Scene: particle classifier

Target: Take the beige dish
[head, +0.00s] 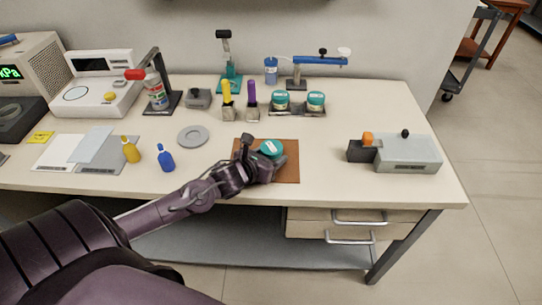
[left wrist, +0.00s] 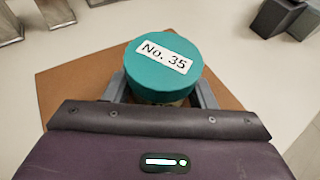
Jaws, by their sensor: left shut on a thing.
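A round container with a teal lid (head: 271,148) stands over the brown mat (head: 287,174) near the front of the table. In the left wrist view the lid (left wrist: 163,62) carries a white label reading "No. 35", and a little of a beige body shows below it. My left gripper (head: 265,163) is shut on this container, one grey finger on each side. I cannot tell whether the container touches the mat. No other beige dish is plain to see; a flat grey round dish (head: 193,136) lies to the left. My right gripper is not in view.
Two more teal-lidded containers (head: 298,101) stand on a tray behind the mat. Yellow (head: 227,98) and purple (head: 252,95) tools stand in holders nearby. A grey device (head: 408,154) is at the right. Blue (head: 166,159) and yellow (head: 131,150) bottles stand left. Table is clear between mat and device.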

